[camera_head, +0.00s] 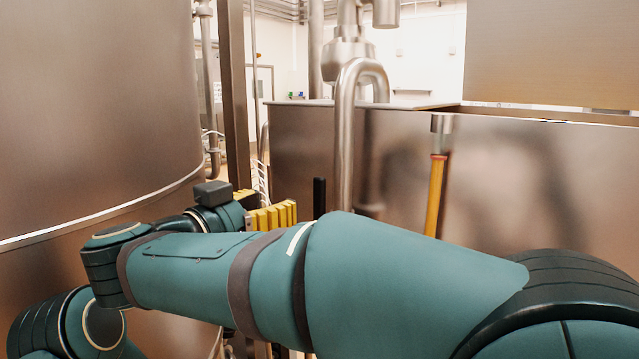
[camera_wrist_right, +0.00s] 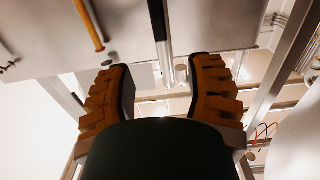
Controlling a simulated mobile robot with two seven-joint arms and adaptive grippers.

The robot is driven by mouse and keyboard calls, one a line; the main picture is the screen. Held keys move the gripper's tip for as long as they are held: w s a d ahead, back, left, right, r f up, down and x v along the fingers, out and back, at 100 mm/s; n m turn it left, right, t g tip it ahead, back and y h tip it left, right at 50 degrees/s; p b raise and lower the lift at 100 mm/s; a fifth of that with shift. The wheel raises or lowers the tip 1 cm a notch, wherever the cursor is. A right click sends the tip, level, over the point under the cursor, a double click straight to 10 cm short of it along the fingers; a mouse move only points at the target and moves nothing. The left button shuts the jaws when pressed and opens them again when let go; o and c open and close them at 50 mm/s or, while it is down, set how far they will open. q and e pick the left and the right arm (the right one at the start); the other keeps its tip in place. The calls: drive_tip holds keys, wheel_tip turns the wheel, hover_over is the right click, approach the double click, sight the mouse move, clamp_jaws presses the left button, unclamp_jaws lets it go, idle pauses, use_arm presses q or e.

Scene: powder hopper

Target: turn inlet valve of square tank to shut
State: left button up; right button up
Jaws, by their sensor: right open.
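The square tank (camera_head: 530,185) is a wide brushed-metal box across the middle and right of the head view. A black upright handle (camera_head: 319,197) stands in front of it, left of a bent steel pipe (camera_head: 345,130). The right wrist view shows a black and metal bar (camera_wrist_right: 161,40). My right gripper (camera_head: 284,210), with yellow ridged fingers, is open and just left of the black handle. In the right wrist view the open fingers (camera_wrist_right: 162,68) lie either side of the bar's metal end in the picture; contact cannot be told. The valve body is hidden. My left gripper is out of view.
A yellow handle (camera_head: 436,198) hangs below a metal fitting at the tank's front; a similar yellow bar (camera_wrist_right: 89,24) shows in the right wrist view. A large round tank (camera_head: 90,100) fills the left. A metal post (camera_head: 234,90) stands beside it. My right arm blocks the lower view.

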sight(316, 187)
drive_tip(key=b+x, duration=0.1)
drive_tip(key=x, duration=1.1)
drive_tip(key=shift+w+d, duration=0.2)
drive_tip(key=shift+w, duration=0.15)
clamp_jaws()
